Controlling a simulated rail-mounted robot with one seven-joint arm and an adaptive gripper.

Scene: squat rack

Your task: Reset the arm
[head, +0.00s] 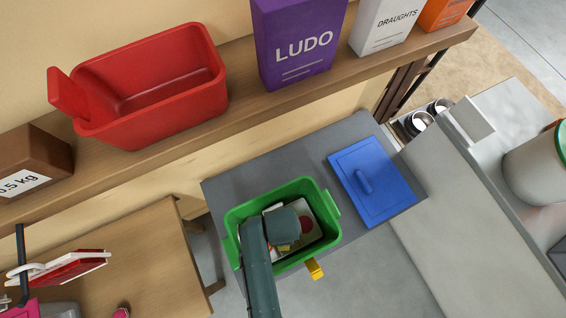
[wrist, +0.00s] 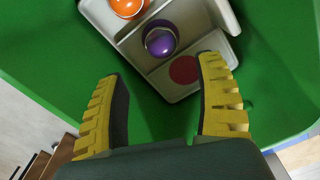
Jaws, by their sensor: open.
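My gripper (wrist: 161,67) is open, with its two yellow ridged fingers spread apart and nothing between them. In the head view my arm reaches into or over the green bin (head: 330,232), and hides part of its inside. The green bin's wall also shows in the wrist view (wrist: 40,50). In the bin lies a pale compartment tray (wrist: 212,62), tilted in the picture. It holds an orange ball (wrist: 127,6) and a purple ball (wrist: 160,40); a third compartment shows a red disc (wrist: 184,70). The tray lies beyond the fingertips; contact cannot be told.
The bin stands on a grey surface (head: 225,190) beside a blue lid (head: 385,195). A wooden shelf (head: 230,110) above carries a red bin (head: 150,120), a brown 0.5 kg box (head: 40,150), and a purple LUDO box (head: 300,70). A yellow piece (head: 314,268) shows by the green bin's near rim.

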